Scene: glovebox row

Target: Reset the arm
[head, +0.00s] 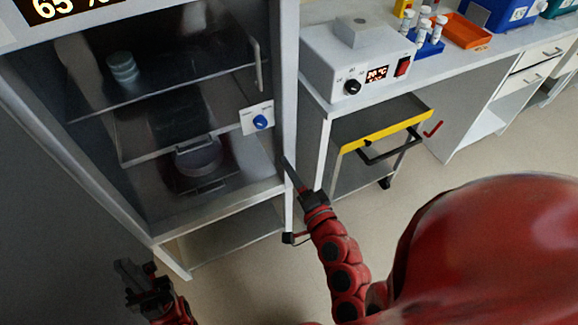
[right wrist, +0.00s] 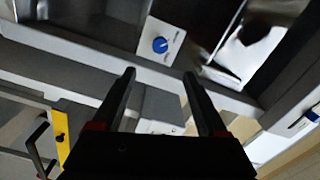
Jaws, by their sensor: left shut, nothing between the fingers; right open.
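My right arm (head: 338,262) is red with black joints and reaches forward at the centre of the head view. Its gripper (head: 289,166) is beside the front right post of the glass-fronted cabinet (head: 170,220); I cannot tell whether it touches. In the right wrist view the two dark fingers (right wrist: 159,74) are apart with nothing between them. A blue knob (head: 260,122) on a white plate is on the cabinet front, beyond the fingertips in the right wrist view (right wrist: 160,45). My left gripper (head: 130,272) is low at the left of the head view, shut and empty, over the floor.
Inside the cabinet are shelves with a stack of pale round dishes (head: 123,68) and a dark device. Right of it, a white heater box (head: 358,60) stands on a bench above a yellow-edged cart (head: 385,130) with a black handle. Open floor (head: 420,180) lies in front.

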